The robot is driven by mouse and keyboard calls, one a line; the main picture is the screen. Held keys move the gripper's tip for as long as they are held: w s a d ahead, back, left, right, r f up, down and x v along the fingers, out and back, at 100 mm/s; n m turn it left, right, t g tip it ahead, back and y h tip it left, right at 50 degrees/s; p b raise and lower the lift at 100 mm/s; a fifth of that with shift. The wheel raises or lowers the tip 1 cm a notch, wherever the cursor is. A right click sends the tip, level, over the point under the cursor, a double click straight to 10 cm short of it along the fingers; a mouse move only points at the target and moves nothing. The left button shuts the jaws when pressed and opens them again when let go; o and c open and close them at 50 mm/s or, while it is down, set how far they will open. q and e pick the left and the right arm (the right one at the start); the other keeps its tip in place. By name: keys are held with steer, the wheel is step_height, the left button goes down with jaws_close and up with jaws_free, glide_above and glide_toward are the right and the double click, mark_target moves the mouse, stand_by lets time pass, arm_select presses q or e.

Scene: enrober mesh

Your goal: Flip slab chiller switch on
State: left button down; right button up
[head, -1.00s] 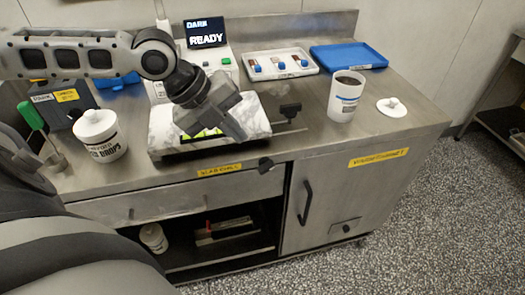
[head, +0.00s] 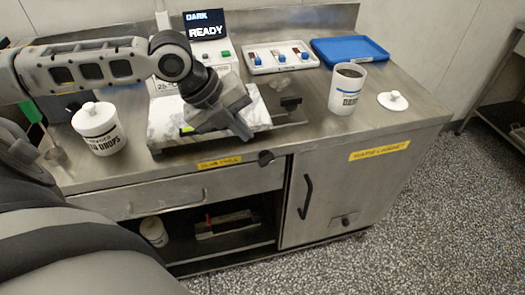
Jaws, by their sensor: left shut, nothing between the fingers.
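A black knob-like switch (head: 265,158) sits on the front edge of the steel counter, just right of a yellow label (head: 219,162) that seems to read "SLAB CHILL". Its on or off position is too small to tell. My left gripper (head: 243,133) is shut and empty, pointing down to the right over the front of the white marble slab (head: 165,120). Its tips are above and left of the switch in the picture, apart from it. The gripper hides part of the slab. My right gripper is not in view.
A display (head: 206,25) reads "DARK READY" behind the slab. A lidded white jar (head: 98,128) stands left. A white cup (head: 347,88), its lid (head: 392,101), a sample tray (head: 280,58) and a blue tray (head: 350,51) are right. The front right counter is clear.

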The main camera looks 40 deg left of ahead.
mark_target(271, 158)
arm_select(q)
steer(key=x, duration=0.8)
steer(key=shift+d+f, duration=0.1)
steer(key=shift+f, duration=0.15)
steer(key=shift+w+d, duration=0.1)
steer(key=shift+w, duration=0.1)
